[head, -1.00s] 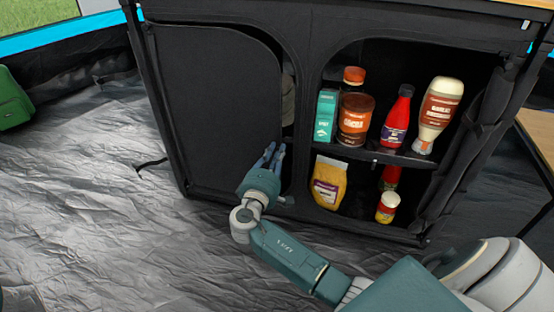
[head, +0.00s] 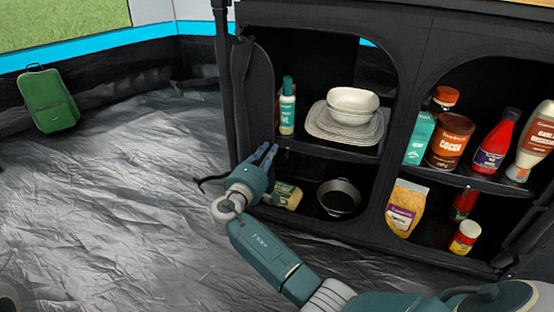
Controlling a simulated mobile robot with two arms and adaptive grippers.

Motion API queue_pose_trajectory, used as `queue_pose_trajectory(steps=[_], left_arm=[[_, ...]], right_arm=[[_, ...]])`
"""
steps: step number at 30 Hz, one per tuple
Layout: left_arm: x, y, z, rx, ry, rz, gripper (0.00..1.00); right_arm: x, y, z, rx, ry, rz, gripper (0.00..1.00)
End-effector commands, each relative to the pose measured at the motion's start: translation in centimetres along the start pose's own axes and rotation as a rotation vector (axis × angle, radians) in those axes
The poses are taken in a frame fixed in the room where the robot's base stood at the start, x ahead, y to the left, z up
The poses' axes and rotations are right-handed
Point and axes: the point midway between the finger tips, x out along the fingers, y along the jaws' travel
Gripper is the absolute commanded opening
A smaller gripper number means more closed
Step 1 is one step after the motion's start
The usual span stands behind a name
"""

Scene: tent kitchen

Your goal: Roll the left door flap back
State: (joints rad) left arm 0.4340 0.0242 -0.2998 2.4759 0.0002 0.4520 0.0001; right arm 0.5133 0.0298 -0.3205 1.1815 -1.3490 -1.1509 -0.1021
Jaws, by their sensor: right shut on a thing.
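The black cabinet (head: 400,45) stands right of the middle, with two arched openings. The left door flap (head: 258,95) is gathered in a dark fold along the left edge of the left opening, which stands uncovered. My right gripper (head: 266,156) is at the lower end of this fold, shut on the flap; its fingers partly hide the grip. My left gripper is not in view.
Stacked white dishes (head: 345,122) and a green-white bottle (head: 287,106) stand on the left upper shelf. A dark pan (head: 339,197) and a yellowish pack (head: 288,195) lie below. Food containers fill the right opening. A green backpack (head: 48,101) stands far left; the floor between is clear.

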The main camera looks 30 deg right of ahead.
Motion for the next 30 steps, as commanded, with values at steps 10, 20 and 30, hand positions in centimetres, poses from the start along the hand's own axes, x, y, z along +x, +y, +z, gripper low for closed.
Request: queue_pose_trajectory(steps=[10, 20, 30], left_arm=[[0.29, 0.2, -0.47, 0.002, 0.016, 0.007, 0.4], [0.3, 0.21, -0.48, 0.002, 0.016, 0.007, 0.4], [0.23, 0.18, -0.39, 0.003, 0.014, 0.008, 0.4]], right_arm=[[-0.14, -0.14, -1.13, -0.001, 0.004, -0.003, 0.0], [-0.14, -0.13, -1.07, 0.0, 0.003, -0.003, 0.35], [-0.35, -0.09, -1.0, 0.0, 0.001, -0.002, 0.35]])
